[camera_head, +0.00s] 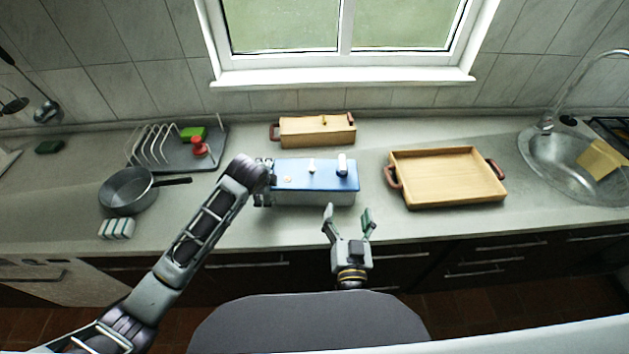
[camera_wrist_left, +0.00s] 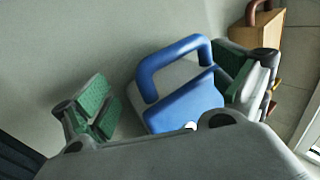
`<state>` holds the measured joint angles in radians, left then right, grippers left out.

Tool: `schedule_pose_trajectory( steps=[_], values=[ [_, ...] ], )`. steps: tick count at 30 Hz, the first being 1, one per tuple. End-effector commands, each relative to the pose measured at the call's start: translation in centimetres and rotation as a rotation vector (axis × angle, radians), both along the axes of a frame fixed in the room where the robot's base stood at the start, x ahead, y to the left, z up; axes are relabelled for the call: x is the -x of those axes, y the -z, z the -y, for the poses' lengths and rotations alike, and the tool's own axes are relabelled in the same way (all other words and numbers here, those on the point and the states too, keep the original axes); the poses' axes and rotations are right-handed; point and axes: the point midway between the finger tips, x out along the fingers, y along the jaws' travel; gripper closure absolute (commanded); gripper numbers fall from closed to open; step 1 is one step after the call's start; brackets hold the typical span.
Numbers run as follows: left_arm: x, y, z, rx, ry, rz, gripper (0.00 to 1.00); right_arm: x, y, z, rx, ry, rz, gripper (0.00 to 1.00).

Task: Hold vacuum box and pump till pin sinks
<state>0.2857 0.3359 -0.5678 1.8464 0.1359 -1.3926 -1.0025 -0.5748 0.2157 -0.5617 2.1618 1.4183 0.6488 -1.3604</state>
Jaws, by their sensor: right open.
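The vacuum box (camera_head: 315,197) stands on the counter, with a grey body and a blue lid. A white upright piece (camera_head: 342,165) is on the lid's right part, and a small pale pin-like piece (camera_head: 311,167) is near its middle. My left gripper (camera_head: 265,184) is at the box's left end. In the left wrist view, its green-padded fingers (camera_wrist_left: 165,78) are spread on either side of the blue handle (camera_wrist_left: 172,62), with a clear gap on the left side. My right gripper (camera_head: 347,215) is open and empty, just in front of the box's right part.
A wooden box (camera_head: 317,132) stands behind the vacuum box. A wooden tray (camera_head: 447,190) is to the right, before the sink (camera_head: 575,170). A pan (camera_head: 127,190), a dish rack (camera_head: 178,150) and a striped sponge-like block (camera_head: 116,229) are on the left.

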Motion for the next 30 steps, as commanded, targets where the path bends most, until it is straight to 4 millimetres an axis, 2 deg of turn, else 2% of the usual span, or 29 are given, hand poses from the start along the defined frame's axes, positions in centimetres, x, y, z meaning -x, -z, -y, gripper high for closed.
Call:
schedule_pose_trajectory(
  steps=[1, 21, 30],
  values=[
    [0.0, -0.6, 0.0, 0.000, 0.000, 0.000, 0.04, 0.0, -0.7, 0.0, 0.000, 0.000, 0.000, 0.23],
    [0.0, -4.1, 0.0, 0.000, 0.001, 0.002, 0.04, 0.0, -4.5, 0.0, 0.000, 0.000, 0.000, 0.23],
    [-0.1, -5.6, 0.0, 0.000, 0.001, 0.003, 0.04, 0.0, -4.1, 0.0, 0.000, 0.000, 0.000, 0.23]
  ],
)
